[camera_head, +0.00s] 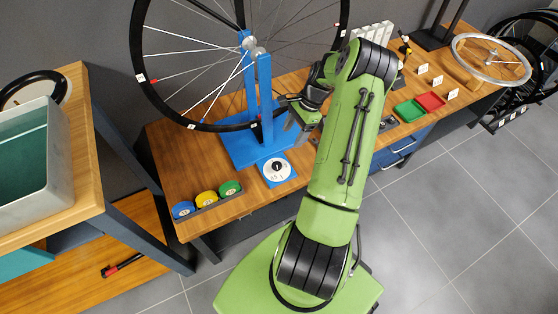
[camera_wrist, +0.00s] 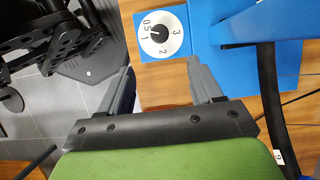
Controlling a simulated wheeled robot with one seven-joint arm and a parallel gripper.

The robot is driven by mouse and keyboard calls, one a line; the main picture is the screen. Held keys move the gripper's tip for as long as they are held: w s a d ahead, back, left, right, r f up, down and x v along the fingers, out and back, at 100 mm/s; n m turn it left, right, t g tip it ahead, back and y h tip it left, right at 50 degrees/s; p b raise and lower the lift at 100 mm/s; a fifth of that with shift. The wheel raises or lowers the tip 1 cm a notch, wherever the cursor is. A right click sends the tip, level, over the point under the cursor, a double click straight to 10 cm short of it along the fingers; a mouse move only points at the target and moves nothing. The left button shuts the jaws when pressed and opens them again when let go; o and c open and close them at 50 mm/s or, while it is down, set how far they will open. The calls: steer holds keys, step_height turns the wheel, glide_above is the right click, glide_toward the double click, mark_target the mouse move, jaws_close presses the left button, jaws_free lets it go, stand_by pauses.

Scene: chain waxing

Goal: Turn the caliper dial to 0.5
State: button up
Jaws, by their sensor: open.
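The caliper dial (camera_head: 277,170) is a white disc with a black centre knob, on the blue base of the wheel stand, towards its front. In the wrist view the dial (camera_wrist: 177,43) shows the marks 0.5, 1, 2 and 3 around the knob (camera_wrist: 159,35). I cannot tell which mark the knob points to. My gripper (camera_wrist: 164,76) is open and empty, and the dial shows beyond its fingertips, apart from them. In the head view my gripper (camera_head: 300,120) is above the bench, beside the stand's upright; its fingers are partly hidden there.
The blue stand (camera_head: 265,95) holds a large spoked wheel (camera_head: 137,50) close to my gripper. Blue, yellow and green round containers (camera_head: 206,198) sit in a holder at the bench's front left. Green (camera_head: 410,111) and red (camera_head: 430,101) trays lie to the right.

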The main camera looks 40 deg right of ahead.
mark_target(277, 165)
steer(key=b+x, duration=0.4)
steer(key=x, duration=1)
steer(key=shift+f, duration=0.2)
steer(key=shift+r, duration=0.1)
steer(key=c, duration=1)
steer(key=shift+s+a+r+m+t+p, duration=0.15)
steer(key=shift+r+m+t+p, duration=0.15)
steer(key=shift+m+p, duration=0.7)
steer(key=shift+c, duration=0.2)
steer(key=shift+f+m+t+h+p, duration=0.15)
steer(key=shift+m+t+h+p, duration=0.25)
steer(key=shift+m+p, duration=0.55)
steer(key=shift+f+m, duration=0.15)
steer(key=shift+m, duration=0.2)
steer(key=o, duration=1)
